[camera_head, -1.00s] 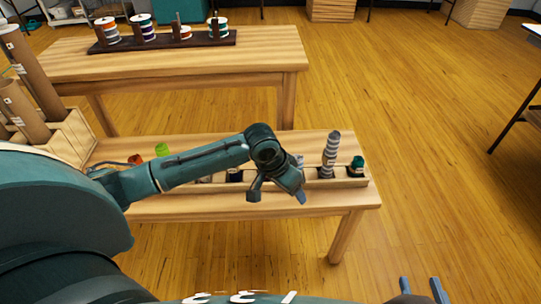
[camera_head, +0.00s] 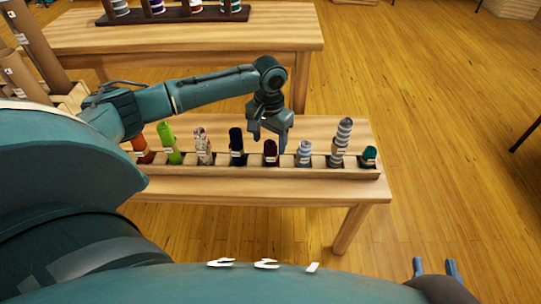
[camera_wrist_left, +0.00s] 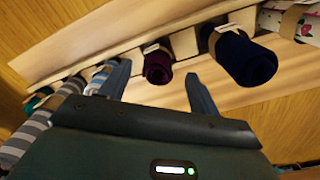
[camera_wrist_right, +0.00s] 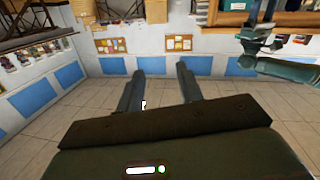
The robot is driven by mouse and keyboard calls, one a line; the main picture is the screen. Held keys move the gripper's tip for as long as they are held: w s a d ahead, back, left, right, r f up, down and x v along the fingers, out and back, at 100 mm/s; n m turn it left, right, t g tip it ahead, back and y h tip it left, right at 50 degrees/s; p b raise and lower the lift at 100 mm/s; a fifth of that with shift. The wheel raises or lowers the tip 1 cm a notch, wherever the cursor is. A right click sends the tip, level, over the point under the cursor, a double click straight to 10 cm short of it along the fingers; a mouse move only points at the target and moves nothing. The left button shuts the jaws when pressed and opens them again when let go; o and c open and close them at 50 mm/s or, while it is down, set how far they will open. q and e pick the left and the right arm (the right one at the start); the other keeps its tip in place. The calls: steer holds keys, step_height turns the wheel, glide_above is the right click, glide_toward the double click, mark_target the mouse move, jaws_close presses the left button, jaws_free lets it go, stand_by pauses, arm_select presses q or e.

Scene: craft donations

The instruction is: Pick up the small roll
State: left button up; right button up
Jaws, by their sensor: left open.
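Several fabric rolls stand in a low wooden rack (camera_head: 190,171) on the near table. The short maroon roll (camera_head: 270,153) is near the middle, between a navy roll (camera_head: 237,147) and a light blue striped roll (camera_head: 303,153). A short teal roll (camera_head: 369,156) stands at the right end beside a tall grey striped roll (camera_head: 341,142). My left gripper (camera_head: 268,138) is open just above the maroon roll. In the left wrist view the maroon roll (camera_wrist_left: 158,67) shows between the spread fingers, with no grip on it. My right gripper (camera_head: 435,266) is open and empty, away from the table.
Red (camera_head: 142,148), green (camera_head: 169,143) and white patterned (camera_head: 203,146) rolls fill the left part of the rack. Tall brown tubes (camera_head: 20,75) stand at the left. A second table (camera_head: 200,40) behind holds a spool rack (camera_head: 190,17). Floor at the right is clear.

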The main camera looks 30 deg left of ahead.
mark_target(270, 151)
arm_select(q)
step_height(270, 151, down, 4)
steer(key=shift+w+f+b, duration=0.1)
steer(key=shift+w+b, duration=0.05)
steer(key=shift+b, duration=0.95)
steer(key=shift+f, duration=0.45)
arm_select(e)
steer(key=shift+s+a+n+t+y, duration=0.15)
steer(key=shift+a+n+t+y, duration=0.5)
steer(key=shift+y, duration=0.25)
arm_select(q)
steer(key=shift+c, duration=0.3)
steer(key=c, duration=1)
steer(key=shift+r, duration=0.1)
